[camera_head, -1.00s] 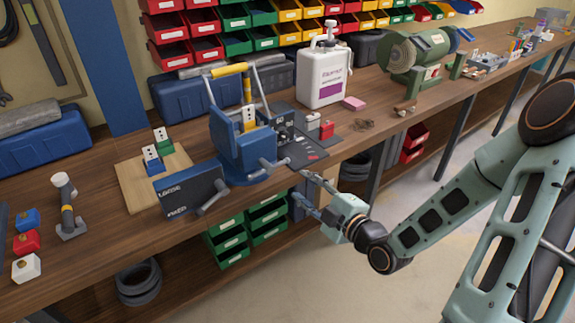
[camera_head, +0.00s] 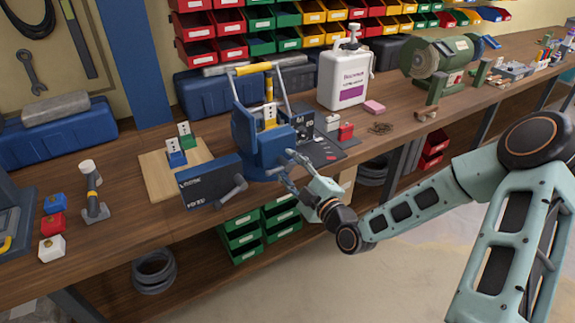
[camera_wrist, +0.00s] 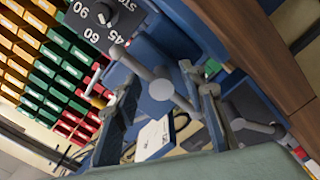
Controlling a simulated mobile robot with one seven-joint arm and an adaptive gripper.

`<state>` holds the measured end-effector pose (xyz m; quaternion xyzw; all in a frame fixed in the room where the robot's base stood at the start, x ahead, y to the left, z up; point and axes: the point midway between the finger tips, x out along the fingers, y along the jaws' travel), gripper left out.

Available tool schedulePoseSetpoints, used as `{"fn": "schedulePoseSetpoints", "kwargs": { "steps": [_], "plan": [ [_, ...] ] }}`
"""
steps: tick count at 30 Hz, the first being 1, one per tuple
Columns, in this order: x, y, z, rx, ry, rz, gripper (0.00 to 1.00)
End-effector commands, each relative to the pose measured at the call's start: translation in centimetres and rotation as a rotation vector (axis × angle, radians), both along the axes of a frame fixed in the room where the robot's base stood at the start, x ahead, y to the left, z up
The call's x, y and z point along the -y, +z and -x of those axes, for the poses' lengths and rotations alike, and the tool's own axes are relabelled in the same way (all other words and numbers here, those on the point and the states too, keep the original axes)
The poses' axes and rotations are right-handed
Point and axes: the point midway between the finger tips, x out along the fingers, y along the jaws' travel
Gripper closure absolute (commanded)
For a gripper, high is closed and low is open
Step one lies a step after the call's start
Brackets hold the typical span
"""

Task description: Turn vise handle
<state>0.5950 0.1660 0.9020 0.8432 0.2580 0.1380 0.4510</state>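My gripper (camera_head: 289,170) is at the front of the vise, by the handle. In the wrist view its two fingers are spread apart, with the hub and part of the bar showing between them. The gripper is open. I cannot tell whether a finger touches the bar. In the head view the fingers partly hide the handle.
A dark board with a lever (camera_head: 212,182) stands left of the vise. A dial panel (camera_head: 318,145) is on its right, with a white jug (camera_head: 344,78) behind. A wooden board (camera_head: 158,188) holds socket pieces. Green bins (camera_head: 243,243) sit below the bench.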

Motion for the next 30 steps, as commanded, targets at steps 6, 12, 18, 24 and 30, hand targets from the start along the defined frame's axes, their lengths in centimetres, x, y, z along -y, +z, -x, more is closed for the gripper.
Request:
{"fn": "schedulePoseSetpoints", "kwargs": {
  "steps": [6, 12, 18, 24, 30],
  "plan": [
    [-0.29, 0.01, -0.4, -0.001, 0.0, -0.001, 0.62],
    [-0.27, 0.01, -0.37, -0.001, 0.0, -0.001, 0.69],
    [-0.26, 0.02, -0.36, 0.0, 0.0, 0.0, 0.91],
    [-0.22, 0.04, -0.38, 0.0, -0.001, -0.001, 1.0],
    [-0.19, -0.01, -0.4, -0.015, -0.002, -0.025, 1.0]
  ]
}}
